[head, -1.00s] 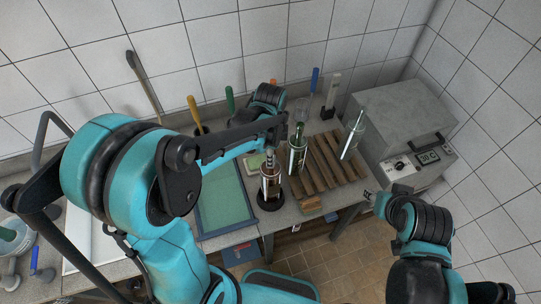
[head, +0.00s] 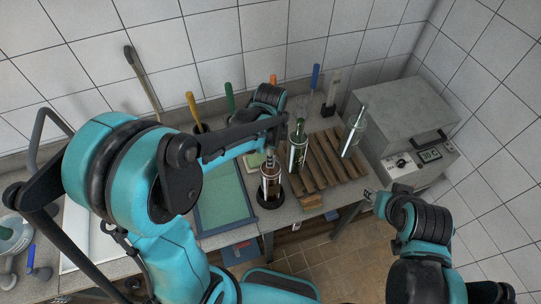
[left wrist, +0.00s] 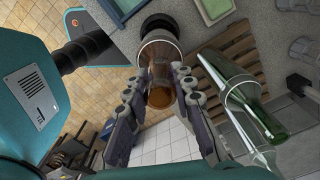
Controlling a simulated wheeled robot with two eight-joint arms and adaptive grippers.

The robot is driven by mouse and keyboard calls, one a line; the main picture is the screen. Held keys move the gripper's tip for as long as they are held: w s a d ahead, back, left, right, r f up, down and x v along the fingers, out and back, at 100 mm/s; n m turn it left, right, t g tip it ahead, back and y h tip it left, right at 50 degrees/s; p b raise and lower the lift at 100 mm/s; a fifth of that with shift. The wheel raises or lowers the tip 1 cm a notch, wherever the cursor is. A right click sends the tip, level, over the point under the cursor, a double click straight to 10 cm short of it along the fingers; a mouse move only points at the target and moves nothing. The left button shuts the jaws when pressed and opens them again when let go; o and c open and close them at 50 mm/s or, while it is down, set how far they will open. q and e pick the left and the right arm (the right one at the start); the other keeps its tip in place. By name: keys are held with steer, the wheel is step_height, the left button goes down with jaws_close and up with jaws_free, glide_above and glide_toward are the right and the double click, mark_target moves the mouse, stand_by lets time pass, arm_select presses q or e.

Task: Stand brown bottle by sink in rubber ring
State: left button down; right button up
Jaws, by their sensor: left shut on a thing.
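The brown bottle (head: 270,183) is upright at the front of the counter, right of the green-topped tray. Its lower end is inside the black rubber ring (head: 271,202), which rests on the counter. My left gripper (head: 276,138) is above it, with its fingers shut on the bottle's upper part. In the left wrist view the bottle (left wrist: 159,62) shows between the two fingers (left wrist: 160,92), with the ring (left wrist: 158,24) around its far end. Whether the base is fully seated is hard to tell. My right gripper (head: 370,195) is off to the right, away from the bottle; its jaws are too small to read.
Several coloured-handled tools stand along the wall. The tray (head: 226,196) is at left.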

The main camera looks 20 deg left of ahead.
arm_select(q)
steer(key=shift+f+b, duration=0.9)
steer(key=shift+f, duration=0.2)
steer(key=c, duration=1.2)
jaws_free()
step_height(320, 180, up, 12)
steer(key=shift+s, duration=0.1)
